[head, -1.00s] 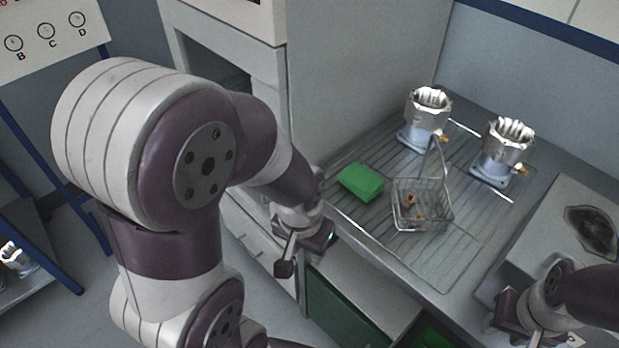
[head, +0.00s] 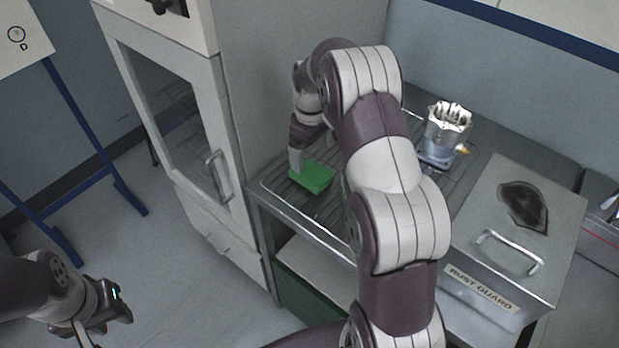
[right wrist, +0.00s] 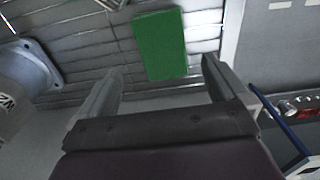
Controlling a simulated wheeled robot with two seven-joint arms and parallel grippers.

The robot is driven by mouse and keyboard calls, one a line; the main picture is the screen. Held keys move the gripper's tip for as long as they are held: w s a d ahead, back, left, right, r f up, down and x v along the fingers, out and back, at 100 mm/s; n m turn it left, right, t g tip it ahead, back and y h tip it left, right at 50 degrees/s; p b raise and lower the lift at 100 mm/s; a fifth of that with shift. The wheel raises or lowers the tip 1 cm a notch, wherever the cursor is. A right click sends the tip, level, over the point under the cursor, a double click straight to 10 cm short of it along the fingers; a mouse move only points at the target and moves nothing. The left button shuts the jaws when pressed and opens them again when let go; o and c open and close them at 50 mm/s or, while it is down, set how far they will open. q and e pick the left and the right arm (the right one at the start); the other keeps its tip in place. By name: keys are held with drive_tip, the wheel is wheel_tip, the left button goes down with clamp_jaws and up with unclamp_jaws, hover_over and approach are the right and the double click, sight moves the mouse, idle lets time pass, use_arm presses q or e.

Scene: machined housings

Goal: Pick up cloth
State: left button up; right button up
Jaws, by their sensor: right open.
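The green cloth (head: 313,177), a folded block-like pad, lies on the wire rack near its left front corner. My right gripper (head: 297,162) is over the cloth's left back edge, pointing down. In the right wrist view the cloth (right wrist: 160,44) shows between and beyond the two open fingers of that gripper (right wrist: 161,68), with nothing held; whether a finger touches it I cannot tell.
A machined metal housing (head: 447,135) stands on the rack (head: 270,185), right of my right arm. A grey box labelled rust guard (head: 475,215), with handle, stands at the right. A tall cabinet (head: 185,120) borders the rack's left. My right arm hides the rack's middle.

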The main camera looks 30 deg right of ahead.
sight(311, 171)
drive_tip(key=f, duration=0.2)
drive_tip(key=f+p, duration=0.1)
drive_tip(key=f, duration=0.3)
drive_tip(key=shift+s+a+p, duration=0.1)
drive_tip(key=shift+s+p, duration=0.15)
drive_tip(key=shift+p, duration=0.15)
drive_tip(key=shift+w+f, duration=0.1)
drive_tip(key=shift+f, duration=0.3)
drive_tip(key=c, duration=1)
drive_tip(key=shift+r, duration=0.1)
